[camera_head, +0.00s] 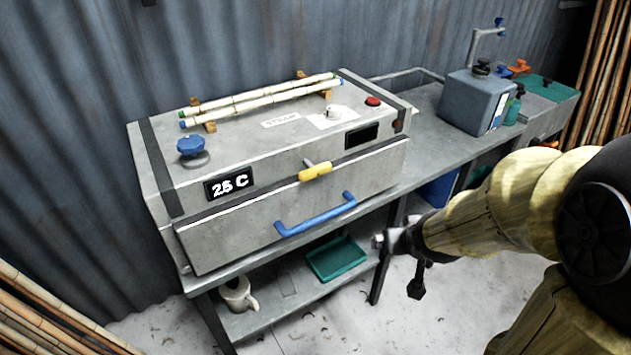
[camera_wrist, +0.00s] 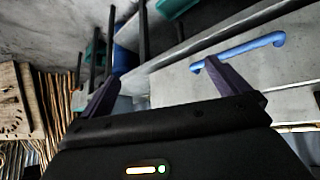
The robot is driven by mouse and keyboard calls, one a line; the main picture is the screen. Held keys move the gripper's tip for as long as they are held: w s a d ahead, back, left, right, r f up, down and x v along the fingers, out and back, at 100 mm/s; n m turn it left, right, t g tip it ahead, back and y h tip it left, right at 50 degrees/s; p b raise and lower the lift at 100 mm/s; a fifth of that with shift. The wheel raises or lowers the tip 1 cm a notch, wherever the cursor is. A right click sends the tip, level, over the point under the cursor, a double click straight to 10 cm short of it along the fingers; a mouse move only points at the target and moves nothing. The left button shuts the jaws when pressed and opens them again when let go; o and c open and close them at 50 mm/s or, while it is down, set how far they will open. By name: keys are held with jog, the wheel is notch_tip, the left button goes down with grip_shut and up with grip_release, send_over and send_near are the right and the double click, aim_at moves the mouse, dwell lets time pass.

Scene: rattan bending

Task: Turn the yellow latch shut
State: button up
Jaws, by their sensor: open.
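The yellow latch (camera_head: 315,172) is a short yellow grip with a small metal pin, at the middle of the steam box's (camera_head: 160,205) upper front edge, above the blue bar handle (camera_head: 316,214). It lies roughly along the seam below the top. My gripper (camera_wrist: 161,70) is open and empty in the wrist view. In the head view my gripper (camera_head: 398,264) is in front of the bench, lower and to the right of the latch, well apart from it. The blue handle (camera_wrist: 238,50) shows beyond the right finger in the wrist view; the latch does not show there.
Bamboo poles (camera_head: 262,98) rest on top of the box beside a blue knob (camera_head: 190,146) and a red button (camera_head: 373,101). A grey canister (camera_head: 474,100) stands right on the bench (camera_head: 432,140). A green tray (camera_head: 336,258) sits on the lower shelf. Open floor lies before the bench.

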jog(key=w+a+n+t+y+b, duration=0.3)
jog(key=w+a+t+y+b, duration=0.1)
jog(key=w+t+b, duration=0.25)
jog(key=a+n+y+b, duration=0.1)
jog(key=y, duration=0.1)
jog(key=s+a+r+n+t+y+b, duration=0.1)
jog(key=a+y+b, duration=0.1)
jog(key=a+r+y+b, duration=0.1)
jog(key=a+y+b, duration=0.1)
jog(key=shift+s+a+r+n, duration=0.1)
jog(key=shift+s+r+n, duration=0.1)
jog(key=shift+n, duration=0.2)
jog(key=p, duration=0.7)
send_near(318, 173)
jog(key=shift+s+d+r+y, duration=0.2)
jog(key=shift+s+d+y, duration=0.1)
jog(key=shift+s+d, duration=0.15)
jog(key=p, duration=0.5)
jog(key=shift+w+a+f+p, duration=0.1)
jog(key=shift+w+a+p, duration=0.2)
jog(key=shift+p, duration=0.1)
jog(key=p+x, duration=0.3)
jog(key=x, duration=0.8)
jog(key=shift+w+f, duration=0.2)
jog(key=shift+w, duration=0.15)
